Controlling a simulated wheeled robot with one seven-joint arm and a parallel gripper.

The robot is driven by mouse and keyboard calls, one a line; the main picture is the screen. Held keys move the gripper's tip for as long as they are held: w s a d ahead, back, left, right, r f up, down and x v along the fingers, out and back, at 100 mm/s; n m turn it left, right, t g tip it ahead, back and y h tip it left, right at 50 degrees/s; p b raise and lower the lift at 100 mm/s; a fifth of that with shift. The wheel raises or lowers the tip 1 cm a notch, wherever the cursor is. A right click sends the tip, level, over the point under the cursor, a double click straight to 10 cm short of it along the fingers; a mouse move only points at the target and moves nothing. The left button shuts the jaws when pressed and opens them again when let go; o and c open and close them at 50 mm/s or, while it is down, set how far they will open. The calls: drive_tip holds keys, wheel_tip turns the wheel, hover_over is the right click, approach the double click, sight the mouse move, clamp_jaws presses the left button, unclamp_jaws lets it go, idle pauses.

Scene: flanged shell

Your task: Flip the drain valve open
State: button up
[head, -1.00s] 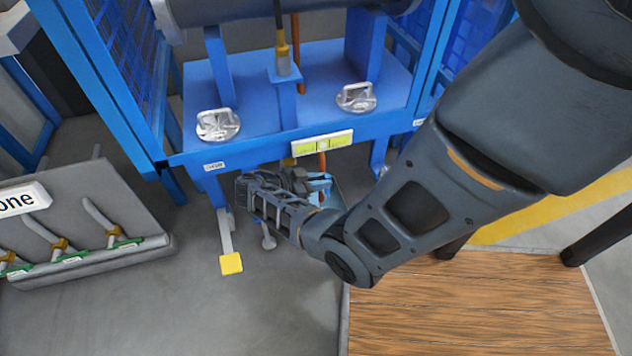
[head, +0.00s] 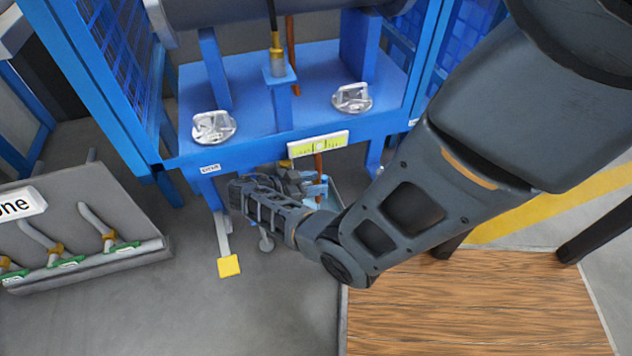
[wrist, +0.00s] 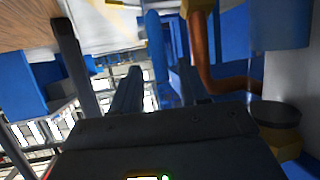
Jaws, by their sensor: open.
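My gripper (head: 290,182) is under the front edge of the blue frame, partly hidden by my own wrist. In the wrist view its two fingers (wrist: 158,85) stand apart, with no object clearly held between them. A copper pipe (head: 319,164) comes down beside the gripper; in the wrist view it bends (wrist: 203,60) just right of the right finger. A light-blue part (head: 316,190) sits at the gripper's tip, and a blue upright piece (wrist: 154,32) shows beyond the fingers. I cannot tell which piece is the drain valve's handle, or its position.
The blue frame (head: 250,150) overhangs the gripper closely. A yellow pedal (head: 229,265) is at lower left. A dark round cup (wrist: 275,114) is close on the right in the wrist view. A grey rack (head: 85,235) stands left; a wooden platform (head: 470,310) lies at lower right.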

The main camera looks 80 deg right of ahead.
drive_tip(key=v, duration=0.7)
drive_tip(key=shift+p, duration=0.4)
drive_tip(key=shift+f, duration=0.15)
